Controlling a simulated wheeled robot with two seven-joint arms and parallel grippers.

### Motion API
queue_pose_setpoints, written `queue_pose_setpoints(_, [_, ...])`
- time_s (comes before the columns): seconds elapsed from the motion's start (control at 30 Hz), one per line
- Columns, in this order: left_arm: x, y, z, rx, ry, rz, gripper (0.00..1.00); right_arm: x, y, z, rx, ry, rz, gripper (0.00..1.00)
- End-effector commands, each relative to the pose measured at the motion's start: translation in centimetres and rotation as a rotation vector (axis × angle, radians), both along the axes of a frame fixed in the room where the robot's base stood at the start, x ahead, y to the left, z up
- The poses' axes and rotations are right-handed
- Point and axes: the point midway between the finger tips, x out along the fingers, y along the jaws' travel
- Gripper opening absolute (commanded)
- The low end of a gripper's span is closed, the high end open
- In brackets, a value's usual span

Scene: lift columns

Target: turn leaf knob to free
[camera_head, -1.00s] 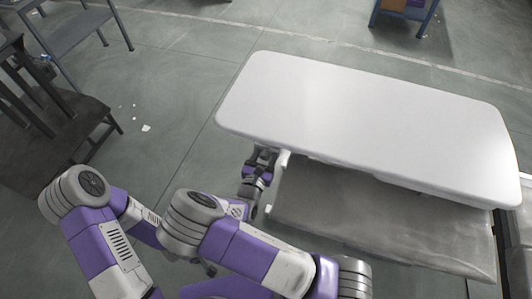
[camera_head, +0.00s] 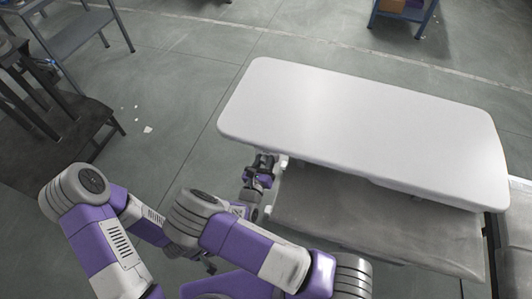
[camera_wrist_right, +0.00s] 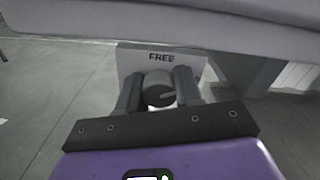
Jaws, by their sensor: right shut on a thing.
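The leaf knob (camera_wrist_right: 158,92) is a short grey cylinder on a light plate (camera_wrist_right: 130,62) in the right wrist view. A thin line marks its face, lying nearly level and rising slightly to the right. The word FREE is printed above it. My right gripper (camera_wrist_right: 158,90) has its dark fingers on both sides of the knob, shut on it. In the head view my right gripper (camera_head: 263,161) is at the near left corner of the white table (camera_head: 360,120); the knob is hard to make out there. My left gripper (camera_head: 209,266) is mostly hidden behind my right arm.
A grey lower panel (camera_head: 370,215) lies under the tabletop's near side. The white edge overhangs close above my right gripper.

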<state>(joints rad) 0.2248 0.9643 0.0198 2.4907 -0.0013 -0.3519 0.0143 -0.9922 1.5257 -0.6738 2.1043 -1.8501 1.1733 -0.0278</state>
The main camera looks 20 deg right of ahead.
Motion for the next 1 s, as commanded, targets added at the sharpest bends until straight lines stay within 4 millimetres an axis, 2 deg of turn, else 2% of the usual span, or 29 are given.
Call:
queue_pose_setpoints(0.03, [0.0,0.0,1.2,0.0,0.0,0.0,0.43,-0.1,0.0,0.4,-0.038,0.029,0.0,0.04])
queue_pose_setpoints(0.4, [0.0,0.0,4.5,0.0,0.0,0.0,0.43,-0.1,-0.1,0.3,-0.33,0.226,0.0,0.04])
queue_pose_setpoints(1.0, [0.0,0.0,7.4,0.0,0.0,0.0,0.43,-0.2,-0.2,0.2,-0.762,0.518,0.0,0.04])
